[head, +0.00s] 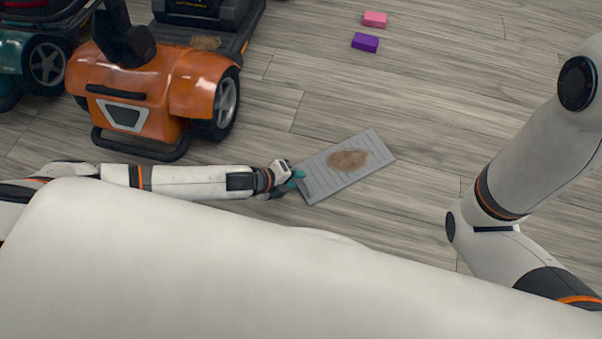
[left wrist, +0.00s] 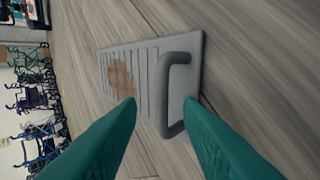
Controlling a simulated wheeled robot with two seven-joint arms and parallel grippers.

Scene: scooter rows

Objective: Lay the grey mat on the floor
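The grey mat (head: 322,181) has ribs, a brown stain in its middle and a handle at one end. It appears to lie flat on the wooden floor, at the centre of the head view. In the left wrist view the mat (left wrist: 194,78) shows with its grey handle (left wrist: 164,90) facing me. My left gripper (head: 298,177) is at the mat's left, handle end. Its green fingers (left wrist: 160,101) are spread apart, with the handle showing between and just beyond their tips. I cannot tell whether either finger touches it. My right gripper is out of view; only part of the right arm shows.
An orange scooter (head: 150,88) stands at upper left, close to my left arm, with a teal one (head: 42,62) beside it. A pink block (head: 374,19) and a purple block (head: 365,42) lie on the floor farther off. Floor right of the mat is clear.

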